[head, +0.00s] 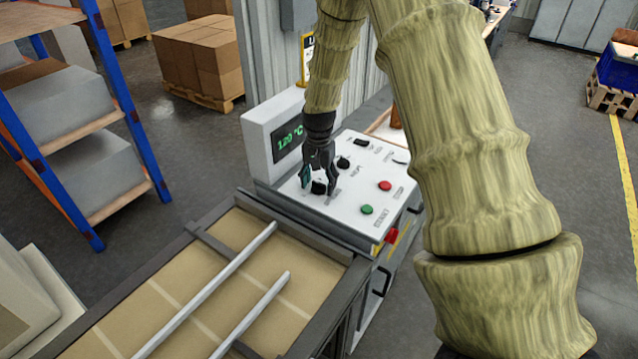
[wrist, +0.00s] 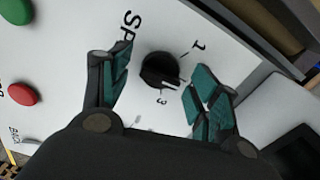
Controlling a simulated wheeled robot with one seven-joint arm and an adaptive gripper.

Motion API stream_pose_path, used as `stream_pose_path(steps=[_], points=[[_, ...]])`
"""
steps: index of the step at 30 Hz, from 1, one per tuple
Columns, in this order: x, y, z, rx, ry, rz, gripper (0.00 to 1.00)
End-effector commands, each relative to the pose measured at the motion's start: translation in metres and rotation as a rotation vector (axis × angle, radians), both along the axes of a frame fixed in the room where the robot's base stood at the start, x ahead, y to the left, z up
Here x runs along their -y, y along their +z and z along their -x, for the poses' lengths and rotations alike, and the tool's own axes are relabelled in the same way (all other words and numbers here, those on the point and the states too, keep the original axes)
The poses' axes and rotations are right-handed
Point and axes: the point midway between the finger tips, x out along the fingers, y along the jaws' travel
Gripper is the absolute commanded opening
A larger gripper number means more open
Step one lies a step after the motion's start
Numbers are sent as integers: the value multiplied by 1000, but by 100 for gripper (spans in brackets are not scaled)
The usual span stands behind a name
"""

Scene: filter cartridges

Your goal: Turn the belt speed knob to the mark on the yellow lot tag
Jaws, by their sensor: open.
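The belt speed knob (wrist: 157,70) is black and round, with a white pointer line. In the wrist view the line points to the lower right, between the printed 1 and 3. Lettering starting "SP" is beside it, partly covered by a finger. My gripper (wrist: 158,78) is open, with one finger on each side of the knob and a visible gap to both. In the head view the knob (head: 318,187) shows below my gripper (head: 319,183) on the white panel (head: 340,200). A yellow-edged tag (head: 304,62) hangs at the back; my arm hides most of its writing.
The panel also carries a green button (head: 367,209), a red button (head: 385,185) and other black knobs (head: 343,163). A display (head: 288,140) reading 120 °C stands at its left. A conveyor (head: 190,275) with light rails lies in front. A red button (head: 391,236) is on the side.

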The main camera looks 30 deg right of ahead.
Motion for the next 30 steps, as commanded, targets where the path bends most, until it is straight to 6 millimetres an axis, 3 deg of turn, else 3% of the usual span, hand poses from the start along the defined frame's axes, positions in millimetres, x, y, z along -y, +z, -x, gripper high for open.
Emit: stream_pose_path(steps=[18,24,30], points=[[1,98,0,1,0,-1,62],[1,112,0,-1,0,-1,62],[1,114,0,-2,0,-1,62]])
